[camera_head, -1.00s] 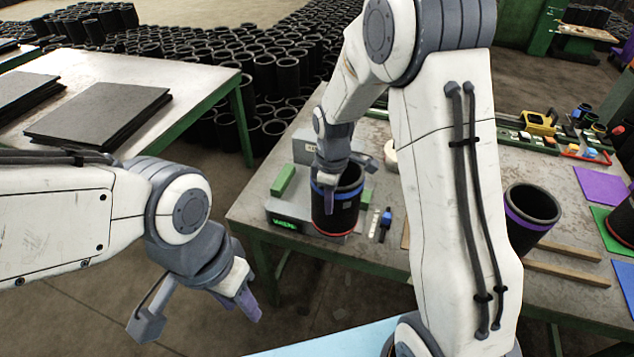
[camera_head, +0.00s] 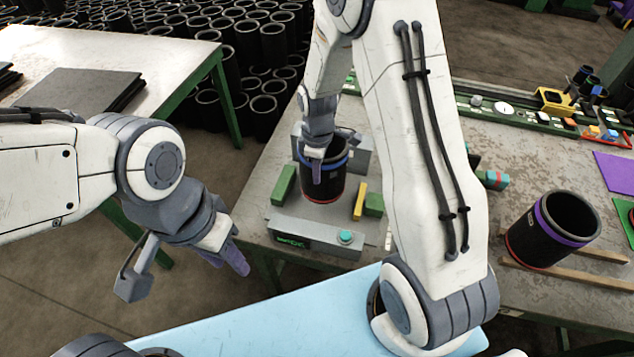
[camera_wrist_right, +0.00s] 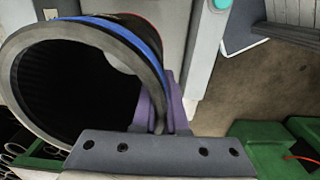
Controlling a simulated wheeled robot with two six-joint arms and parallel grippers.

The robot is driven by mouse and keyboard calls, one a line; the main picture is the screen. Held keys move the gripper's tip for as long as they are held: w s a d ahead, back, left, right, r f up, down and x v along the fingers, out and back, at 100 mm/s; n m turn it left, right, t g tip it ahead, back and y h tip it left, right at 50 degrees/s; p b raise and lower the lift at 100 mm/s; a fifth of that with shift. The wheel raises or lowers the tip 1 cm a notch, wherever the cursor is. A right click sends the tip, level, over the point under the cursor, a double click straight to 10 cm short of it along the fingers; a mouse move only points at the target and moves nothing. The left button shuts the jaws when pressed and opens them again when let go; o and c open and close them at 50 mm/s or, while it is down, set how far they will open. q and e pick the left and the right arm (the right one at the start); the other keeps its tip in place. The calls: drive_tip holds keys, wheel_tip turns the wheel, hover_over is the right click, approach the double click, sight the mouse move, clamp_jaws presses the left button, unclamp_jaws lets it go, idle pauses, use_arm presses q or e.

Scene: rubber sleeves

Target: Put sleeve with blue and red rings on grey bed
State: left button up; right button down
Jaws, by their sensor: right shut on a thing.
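The black sleeve with a blue ring near its top and a red ring near its bottom (camera_head: 322,182) is upright at the grey bed (camera_head: 335,232), between its green blocks. I cannot tell whether its base touches the bed. My right gripper (camera_head: 335,150) is shut on the sleeve's upper wall. The right wrist view shows the sleeve's open mouth and blue ring (camera_wrist_right: 150,45), with purple finger pads at the wall. My left gripper (camera_head: 183,268) is open and empty, left of the bed and off the table.
A yellow block (camera_head: 360,200) and a teal button (camera_head: 345,237) are on the bed. A light blue surface (camera_head: 250,325) is in front. Many black sleeves fill the background.

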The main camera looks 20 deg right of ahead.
sight(317, 186)
wheel_tip(317, 186, down, 4)
drive_tip(key=shift+f+p, duration=0.25)
drive_tip(key=shift+p, duration=0.3)
drive_tip(key=shift+a+f, duration=0.1)
drive_tip(key=shift+f, duration=0.3)
drive_tip(key=c, duration=1.4)
unclamp_jaws()
drive_tip(key=shift+f, duration=0.2)
drive_tip(key=o, duration=0.4)
drive_tip(key=shift+o, duration=0.2)
drive_tip(key=shift+r, duration=0.2)
